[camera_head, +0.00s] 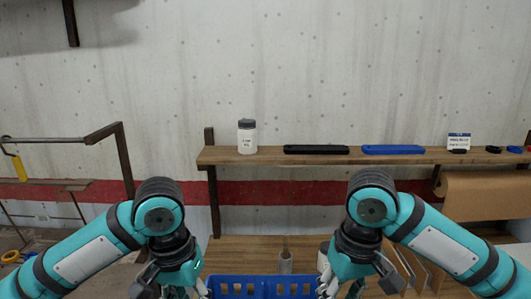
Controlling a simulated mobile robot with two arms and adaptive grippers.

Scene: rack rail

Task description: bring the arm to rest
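My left arm comes in from the left and its gripper (178,290) points down at the bottom edge, left of a blue crate (262,279). My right arm comes in from the right and its gripper (345,287) points down at the crate's right side. Both arms are bent in a similar pose. The lower fingers of both grippers are cut off by the frame, so I cannot tell whether they are open or whether they touch the crate. I see nothing held in either.
A metal rail (60,139) is at left, a brown paper roll (485,195) at right.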

